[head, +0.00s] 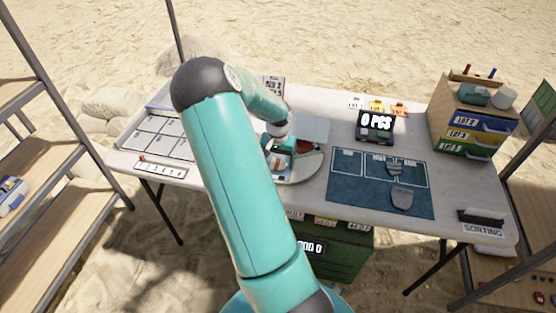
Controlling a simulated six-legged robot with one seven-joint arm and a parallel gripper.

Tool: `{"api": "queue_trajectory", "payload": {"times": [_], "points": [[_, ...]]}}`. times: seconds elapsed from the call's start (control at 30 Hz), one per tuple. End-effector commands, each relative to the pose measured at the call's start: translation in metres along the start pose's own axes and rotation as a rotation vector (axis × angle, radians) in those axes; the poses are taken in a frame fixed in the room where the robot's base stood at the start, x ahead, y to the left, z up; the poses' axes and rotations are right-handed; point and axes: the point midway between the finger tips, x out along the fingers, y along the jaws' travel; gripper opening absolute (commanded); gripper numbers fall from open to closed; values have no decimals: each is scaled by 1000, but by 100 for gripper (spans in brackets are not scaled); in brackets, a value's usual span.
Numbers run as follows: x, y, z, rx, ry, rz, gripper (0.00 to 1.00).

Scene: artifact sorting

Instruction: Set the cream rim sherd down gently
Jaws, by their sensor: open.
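My teal arm reaches across the middle of the view, and its wrist points down over the table (320,108). My gripper (281,158) is low over a pale rounded tray (308,178) just right of the arm. It is small and partly hidden by the wrist. A small pale piece (275,162) shows at the gripper, possibly the cream rim sherd. I cannot tell whether it rests on the tray or touches the fingers. A reddish-brown piece (304,146) lies beside it.
A blue mat (360,196) with outlined areas and grey pieces (401,198) lies to the right. Behind it stands a black "0 PCS" display (376,126). A drawer box (470,116) stands at far right, a gridded white tray (150,138) at left. Shelves flank the table.

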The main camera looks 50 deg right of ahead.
Motion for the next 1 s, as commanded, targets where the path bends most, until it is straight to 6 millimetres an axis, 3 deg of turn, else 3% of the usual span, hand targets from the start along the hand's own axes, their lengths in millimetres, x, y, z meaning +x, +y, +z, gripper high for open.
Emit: {"api": "queue_trajectory", "payload": {"times": [0.23, 0.5, 0.7, 1.0], "points": [[-24, -1, -1, -2, 3, -3, 77], [-83, -1, 0, -2, 3, -4, 77], [-114, 0, 0, -1, 2, -2, 77], [-124, 0, 0, 0, 0, 0, 77]]}}
